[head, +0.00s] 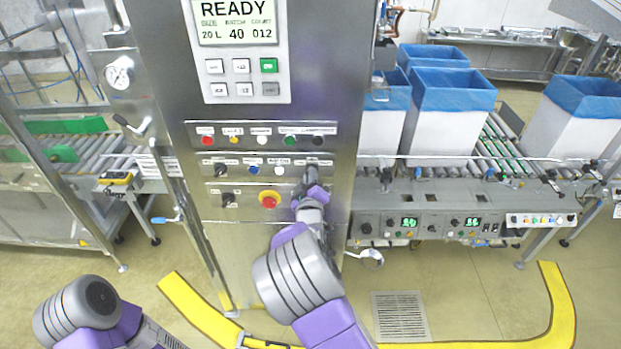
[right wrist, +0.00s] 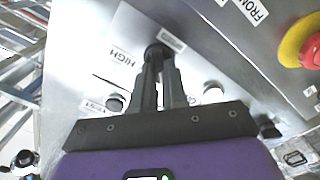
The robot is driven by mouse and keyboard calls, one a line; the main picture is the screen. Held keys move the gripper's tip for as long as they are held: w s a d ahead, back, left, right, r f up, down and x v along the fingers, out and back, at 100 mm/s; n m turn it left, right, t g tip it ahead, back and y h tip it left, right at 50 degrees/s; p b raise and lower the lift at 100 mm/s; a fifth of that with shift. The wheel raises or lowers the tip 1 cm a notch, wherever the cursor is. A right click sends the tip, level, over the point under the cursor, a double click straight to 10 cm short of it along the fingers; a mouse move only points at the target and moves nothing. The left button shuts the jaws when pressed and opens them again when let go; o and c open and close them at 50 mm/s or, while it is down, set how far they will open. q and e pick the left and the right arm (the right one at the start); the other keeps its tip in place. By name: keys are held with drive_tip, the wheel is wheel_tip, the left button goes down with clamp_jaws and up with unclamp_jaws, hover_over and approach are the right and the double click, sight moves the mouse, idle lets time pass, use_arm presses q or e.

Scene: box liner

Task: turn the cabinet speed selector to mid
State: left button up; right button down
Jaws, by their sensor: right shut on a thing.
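The cabinet (head: 175,100) stands in the middle of the head view, with rows of lamps, buttons and knobs on its front panel. My right gripper (head: 311,180) is at the right end of the second control row, in front of the knob there. In the right wrist view its two dark fingers (right wrist: 154,75) are shut on a small black selector knob (right wrist: 153,53). My left gripper is not in view.
A display reading READY (head: 236,22) is above. White boxes with blue liners (head: 453,100) stand on the right conveyor. Yellow floor marking (head: 200,310) is below.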

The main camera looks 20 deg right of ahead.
drive_tip(key=shift+s+d+m+b, duration=0.1)
drive_tip(key=shift+m+b, duration=2.1)
drive_tip(key=shift+b, duration=0.15)
drive_tip(key=shift+d+m+b, duration=0.1)
drive_tip(key=shift+m+b, duration=2.1)
drive_tip(key=shift+b, duration=0.15)
drive_tip(key=c, duration=1.2)
unclamp_jaws()
drive_tip(key=shift+o, duration=0.2)
drive_tip(key=shift+s+r, duration=0.1)
drive_tip(key=v, duration=0.7)
drive_tip(key=shift+s, duration=0.2)
